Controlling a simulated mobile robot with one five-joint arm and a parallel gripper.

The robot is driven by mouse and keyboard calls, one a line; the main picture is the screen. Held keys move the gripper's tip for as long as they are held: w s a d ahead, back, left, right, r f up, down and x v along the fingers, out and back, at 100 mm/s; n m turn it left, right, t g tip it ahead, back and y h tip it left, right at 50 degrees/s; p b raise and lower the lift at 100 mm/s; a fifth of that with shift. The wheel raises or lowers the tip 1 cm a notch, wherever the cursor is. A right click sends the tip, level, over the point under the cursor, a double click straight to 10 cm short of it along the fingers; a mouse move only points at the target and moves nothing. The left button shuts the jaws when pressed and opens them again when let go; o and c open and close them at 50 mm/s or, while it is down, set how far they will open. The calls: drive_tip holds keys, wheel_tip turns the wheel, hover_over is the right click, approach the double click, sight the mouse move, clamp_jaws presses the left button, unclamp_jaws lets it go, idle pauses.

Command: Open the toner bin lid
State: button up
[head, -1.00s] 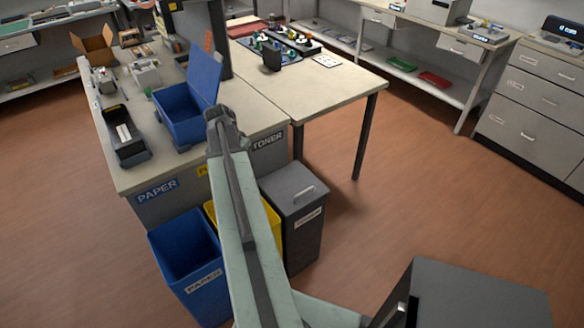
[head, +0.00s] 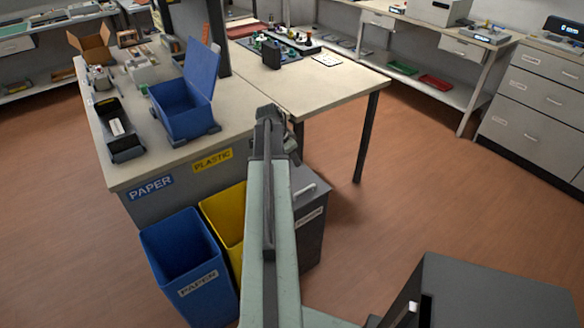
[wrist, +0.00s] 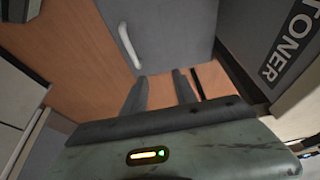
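The grey toner bin (head: 312,232) stands on the floor at the right of the yellow bin. My arm hides its left part. Its lid (head: 309,208) is down, with a pale bar handle (head: 304,193) on top. In the wrist view the grey lid (wrist: 175,30) fills the upper middle, and the handle (wrist: 129,46) lies at its left, ahead and to the left of my fingertips. My gripper (wrist: 160,78) is open with nothing between its fingers, apart from the handle. It also shows in the head view (head: 271,113), above the bin.
A blue paper bin (head: 185,250) and a yellow bin (head: 222,212) stand at the left of the toner bin. The worktable (head: 250,95) behind carries an open blue box (head: 185,108) and a black tray (head: 118,130). The floor at right is clear.

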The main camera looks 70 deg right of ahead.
drive_tip(key=shift+f, duration=0.15)
clamp_jaws()
idle(1.3)
unclamp_jaws()
drive_tip(key=p+v, duration=0.7)
drive_tip(key=shift+r, duration=0.35)
